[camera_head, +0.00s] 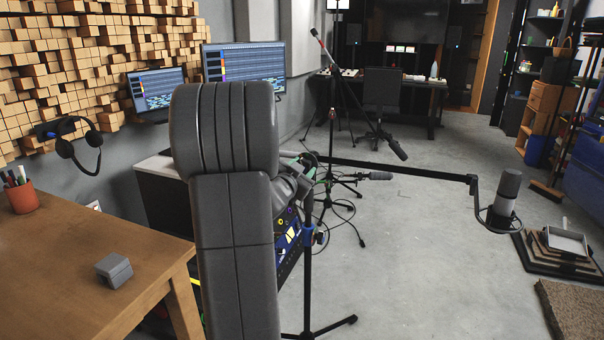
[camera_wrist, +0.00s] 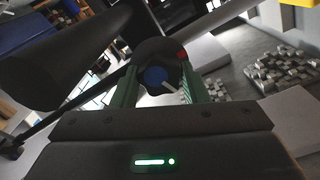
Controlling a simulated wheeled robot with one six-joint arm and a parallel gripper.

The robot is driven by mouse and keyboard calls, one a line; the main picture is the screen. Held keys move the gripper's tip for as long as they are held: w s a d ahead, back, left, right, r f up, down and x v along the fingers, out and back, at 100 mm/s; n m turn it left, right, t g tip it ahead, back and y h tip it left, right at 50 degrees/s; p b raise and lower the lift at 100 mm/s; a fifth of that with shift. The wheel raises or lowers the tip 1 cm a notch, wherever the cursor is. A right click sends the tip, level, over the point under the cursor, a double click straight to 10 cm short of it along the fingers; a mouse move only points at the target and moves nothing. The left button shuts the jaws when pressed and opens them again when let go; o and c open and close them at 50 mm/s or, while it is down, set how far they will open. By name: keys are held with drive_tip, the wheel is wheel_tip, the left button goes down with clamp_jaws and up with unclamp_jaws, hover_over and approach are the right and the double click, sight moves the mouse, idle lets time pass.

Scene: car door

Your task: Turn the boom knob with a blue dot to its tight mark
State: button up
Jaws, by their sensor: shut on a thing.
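The boom knob is dark and round, with a blue dot (camera_wrist: 155,76) on its face, in the middle of the wrist view. A short white line runs from near the dot to the lower right. A red mark (camera_wrist: 182,54) shows at the upper right of the knob; I cannot tell for sure whether it is the tight mark. My gripper (camera_wrist: 158,84) is shut on the knob, one green finger on each side. In the head view my arm hides most of the gripper and the knob. The boom (camera_head: 400,169) reaches right from the stand (camera_head: 308,285).
A wooden table (camera_head: 60,270) with a small grey block (camera_head: 114,270) stands at the left. A second mic stand (camera_head: 332,150) and cables are behind.

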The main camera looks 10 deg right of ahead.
drive_tip(key=shift+m+b, duration=0.9)
drive_tip(key=shift+m, duration=1)
drive_tip(key=o, duration=1)
drive_tip(key=shift+c, duration=0.2)
drive_tip(key=p+v, duration=0.1)
drive_tip(key=v, duration=1.3)
drive_tip(key=shift+w, duration=0.1)
